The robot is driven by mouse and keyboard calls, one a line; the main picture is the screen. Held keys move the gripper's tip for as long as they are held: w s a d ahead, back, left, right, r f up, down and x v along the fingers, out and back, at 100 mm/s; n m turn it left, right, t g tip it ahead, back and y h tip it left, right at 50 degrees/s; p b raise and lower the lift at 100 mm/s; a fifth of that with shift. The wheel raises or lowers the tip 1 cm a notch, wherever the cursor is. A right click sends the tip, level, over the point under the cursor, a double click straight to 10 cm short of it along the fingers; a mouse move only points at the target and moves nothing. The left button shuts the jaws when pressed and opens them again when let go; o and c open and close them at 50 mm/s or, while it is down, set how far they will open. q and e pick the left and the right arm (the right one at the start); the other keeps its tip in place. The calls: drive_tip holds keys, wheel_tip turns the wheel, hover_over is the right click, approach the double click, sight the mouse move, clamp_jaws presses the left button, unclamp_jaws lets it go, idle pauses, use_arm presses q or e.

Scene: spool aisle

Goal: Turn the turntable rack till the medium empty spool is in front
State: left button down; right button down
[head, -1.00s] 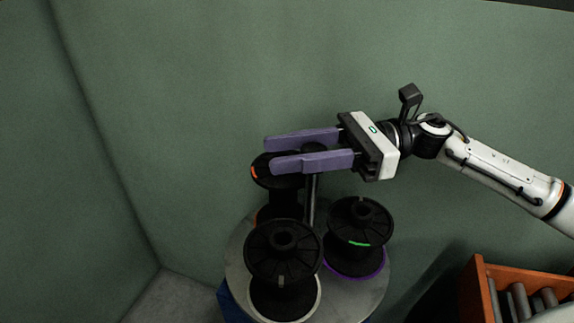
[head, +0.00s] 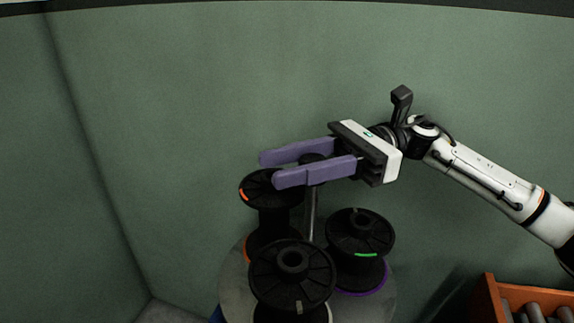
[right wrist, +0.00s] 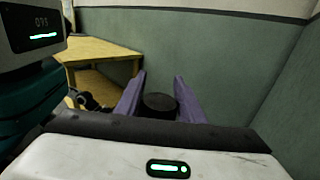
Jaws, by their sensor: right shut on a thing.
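The turntable rack (head: 236,283) is a round grey plate with a thin upright post in its middle. Three black empty spools stand on it. The spool with a pale mark (head: 292,272) is at the front. The spool with a green mark (head: 360,232) and purple lower edge is to the right. The spool with orange marks (head: 271,188) is at the back left. I cannot tell surely which is medium. My right gripper (head: 270,168) has purple fingers and is shut on the dark knob (head: 313,160) atop the post. The knob shows between the fingers in the right wrist view (right wrist: 160,101). My left gripper is out of view.
An orange-brown crate (head: 490,300) holding grey cylinders stands at the lower right. Green walls (head: 180,120) close off the back and left. A yellowish wooden table (right wrist: 100,50) shows in the right wrist view.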

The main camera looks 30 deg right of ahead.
drive_tip(key=c, duration=1.2)
unclamp_jaws()
wheel_tip(320, 180, up, 10)
drive_tip(key=shift+r+p, duration=0.1)
drive_tip(key=shift+p, duration=0.45)
